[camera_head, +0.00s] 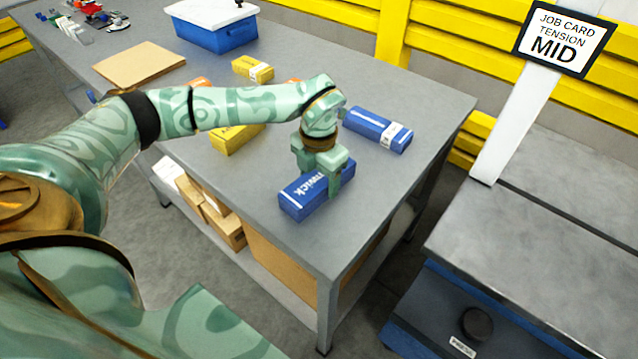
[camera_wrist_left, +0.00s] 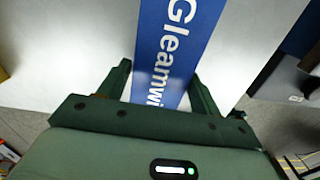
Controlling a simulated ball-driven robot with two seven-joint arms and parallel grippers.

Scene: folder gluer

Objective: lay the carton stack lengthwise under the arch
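A blue carton stack (camera_head: 300,203) with white lettering lies on the grey table near its front right corner. It also shows in the left wrist view (camera_wrist_left: 168,50), running away between the fingers. My left gripper (camera_head: 325,175) points down over it, with one finger on each side. In the left wrist view the gripper (camera_wrist_left: 160,82) shows a narrow gap at the left finger, and the right finger is close to the carton's edge. The fingers look open around it. My right gripper is not in view. I cannot make out an arch.
Another blue carton (camera_head: 378,130) lies behind my gripper. Yellow cartons (camera_head: 253,69) (camera_head: 232,140), a cardboard sheet (camera_head: 138,66) and a blue bin (camera_head: 216,36) are farther back on the table (camera_head: 385,185). A grey-topped machine (camera_head: 540,240) with a job card sign (camera_head: 562,36) reading MID stands right, across a gap.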

